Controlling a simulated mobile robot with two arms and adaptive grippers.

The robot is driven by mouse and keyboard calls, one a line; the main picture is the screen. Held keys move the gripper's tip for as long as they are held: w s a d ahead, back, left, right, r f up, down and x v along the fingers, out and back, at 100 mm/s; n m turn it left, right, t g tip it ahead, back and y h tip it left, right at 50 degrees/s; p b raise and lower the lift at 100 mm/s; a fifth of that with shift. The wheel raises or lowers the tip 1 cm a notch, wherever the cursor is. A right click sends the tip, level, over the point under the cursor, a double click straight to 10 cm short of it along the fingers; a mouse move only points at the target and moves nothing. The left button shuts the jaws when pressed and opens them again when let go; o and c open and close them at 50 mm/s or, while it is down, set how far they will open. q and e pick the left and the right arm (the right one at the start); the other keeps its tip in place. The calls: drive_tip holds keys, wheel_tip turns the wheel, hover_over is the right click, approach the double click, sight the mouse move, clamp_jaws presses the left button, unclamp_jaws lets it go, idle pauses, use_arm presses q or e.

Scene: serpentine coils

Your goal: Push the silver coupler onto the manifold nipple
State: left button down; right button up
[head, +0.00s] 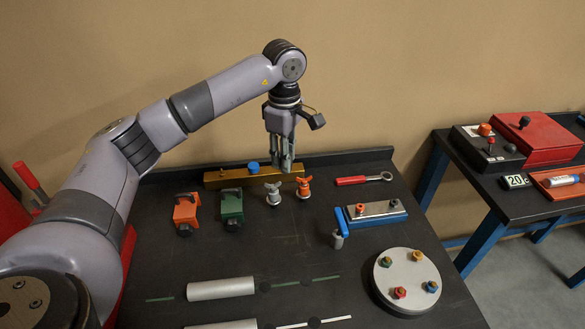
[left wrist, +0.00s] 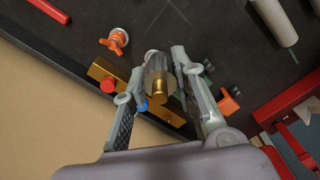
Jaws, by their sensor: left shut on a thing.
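The brass manifold bar (head: 225,179) lies at the back of the table, with a blue cap (head: 253,167) on top. In the left wrist view the manifold (left wrist: 100,70) also shows a red cap (left wrist: 108,86). My left gripper (head: 285,166) points down in front of the bar's right part. In the left wrist view its fingers are shut on the silver coupler (left wrist: 155,66), a silver cylinder with a brass end. I cannot pick out the nipple, nor tell whether the coupler touches it. My right gripper is not in view.
A silver valve (head: 273,194) and an orange valve (head: 303,190) stand close in front of the manifold. Orange (head: 185,212) and green (head: 231,208) blocks sit to the left. A red-handled wrench (head: 358,180) lies to the right.

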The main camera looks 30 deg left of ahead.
use_arm(q)
drive_tip(key=w+a+f+n+p, duration=0.1)
drive_tip(key=w+a+f+n, duration=0.2)
drive_tip(key=a, duration=1)
drive_tip(key=a+f+n, duration=0.4)
drive_tip(key=a, duration=0.8)
drive_tip(key=shift+w+f+b, duration=0.1)
drive_tip(key=shift+f+b, duration=1.6)
drive_tip(key=shift+f, duration=0.5)
drive_tip(key=shift+f, duration=0.2)
drive_tip(key=shift+f+b, duration=0.6)
drive_tip(key=shift+f, duration=0.25)
drive_tip(key=shift+f, duration=0.15)
drive_tip(key=shift+f+b, duration=0.2)
drive_tip(key=shift+b, duration=0.1)
